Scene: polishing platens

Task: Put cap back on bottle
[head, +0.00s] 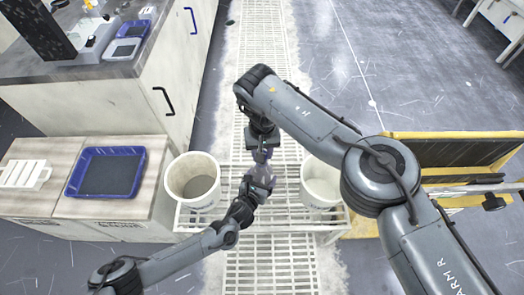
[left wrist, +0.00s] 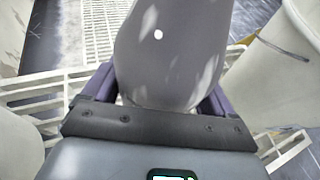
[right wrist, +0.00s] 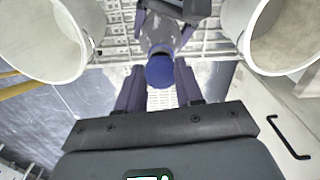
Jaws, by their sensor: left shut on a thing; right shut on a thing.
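A grey bottle (left wrist: 172,50) fills the middle of the left wrist view, between the dark purple fingers of my left gripper (left wrist: 160,92), which is shut on it. The bottle also shows in the right wrist view (right wrist: 163,30), with its neck end toward my right gripper. A round blue cap (right wrist: 160,72) sits between the fingers of my right gripper (right wrist: 159,86), which is shut on it. The cap is in line with the bottle's neck and very close to it; I cannot tell whether it is seated. In the head view both grippers meet over the white rack, hiding the cap.
Two white buckets stand on the white rack, one left (head: 193,181) and one right (head: 320,184) of the grippers. A blue tray (head: 106,172) lies on the left bench. A yellow-framed stand (head: 450,180) is at the right. The grated walkway (head: 262,40) runs behind.

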